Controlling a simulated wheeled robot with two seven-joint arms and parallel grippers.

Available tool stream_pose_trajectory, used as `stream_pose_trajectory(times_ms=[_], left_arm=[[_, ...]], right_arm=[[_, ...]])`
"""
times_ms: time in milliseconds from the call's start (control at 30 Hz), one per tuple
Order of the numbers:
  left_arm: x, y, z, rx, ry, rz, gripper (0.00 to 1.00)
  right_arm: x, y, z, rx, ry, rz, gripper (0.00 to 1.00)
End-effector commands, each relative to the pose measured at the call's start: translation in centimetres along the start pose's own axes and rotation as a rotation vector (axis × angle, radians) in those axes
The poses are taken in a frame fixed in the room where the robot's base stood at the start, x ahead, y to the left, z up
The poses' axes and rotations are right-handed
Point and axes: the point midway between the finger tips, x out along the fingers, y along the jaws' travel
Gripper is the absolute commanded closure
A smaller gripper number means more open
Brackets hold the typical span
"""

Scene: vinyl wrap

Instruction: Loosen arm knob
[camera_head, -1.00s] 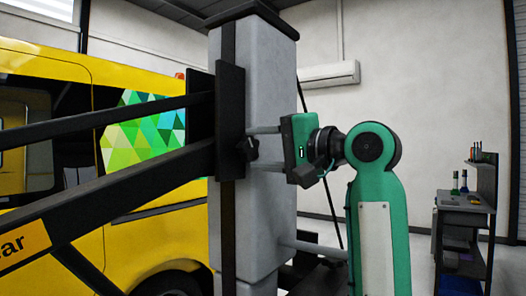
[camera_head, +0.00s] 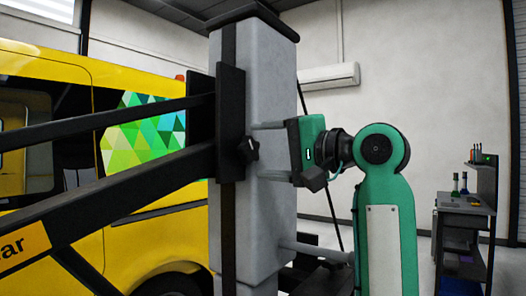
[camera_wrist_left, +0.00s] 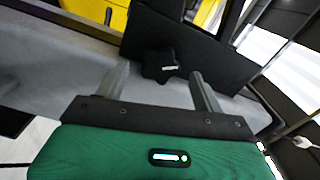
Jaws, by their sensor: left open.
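The arm knob (camera_head: 249,150) is a small black star-shaped knob on a dark plate beside the grey column. It also shows in the left wrist view (camera_wrist_left: 160,66), beyond and roughly between the fingertips. My left gripper (camera_head: 262,147), with a green body and grey fingers, is to the right of the knob in the head view, in front of the column. Its fingers are open and apart, one above and one below the knob's height, with nothing held between them. The fingers appear clear of the knob. My right gripper is not in view.
The grey column (camera_head: 268,80) stands close to the gripper. Black lift arms (camera_head: 130,180) run left from it, in front of a yellow vehicle (camera_head: 60,75). A dark workbench (camera_head: 463,207) with bottles stands at the right. Floor shows between column and bench.

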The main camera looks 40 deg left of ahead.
Motion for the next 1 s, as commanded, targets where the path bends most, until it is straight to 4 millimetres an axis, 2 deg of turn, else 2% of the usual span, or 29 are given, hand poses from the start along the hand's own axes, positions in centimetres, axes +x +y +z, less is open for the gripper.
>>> stream_pose_trajectory(times_ms=[300, 500, 700, 1000], left_arm=[[-7.1, 0.0, -0.1, 0.002, 0.003, -0.001, 0.31], [-10.8, -0.1, 0.0, 0.0, 0.0, -0.002, 0.31], [-12.5, 0.0, 0.0, -0.001, -0.001, 0.0, 0.31], [-12.7, 0.0, 0.0, -0.001, -0.001, 0.0, 0.31]], right_arm=[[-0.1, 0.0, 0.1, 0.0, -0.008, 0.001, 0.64], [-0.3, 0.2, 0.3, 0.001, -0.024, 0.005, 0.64], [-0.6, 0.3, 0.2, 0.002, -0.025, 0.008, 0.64], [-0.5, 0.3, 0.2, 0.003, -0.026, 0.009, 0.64]])
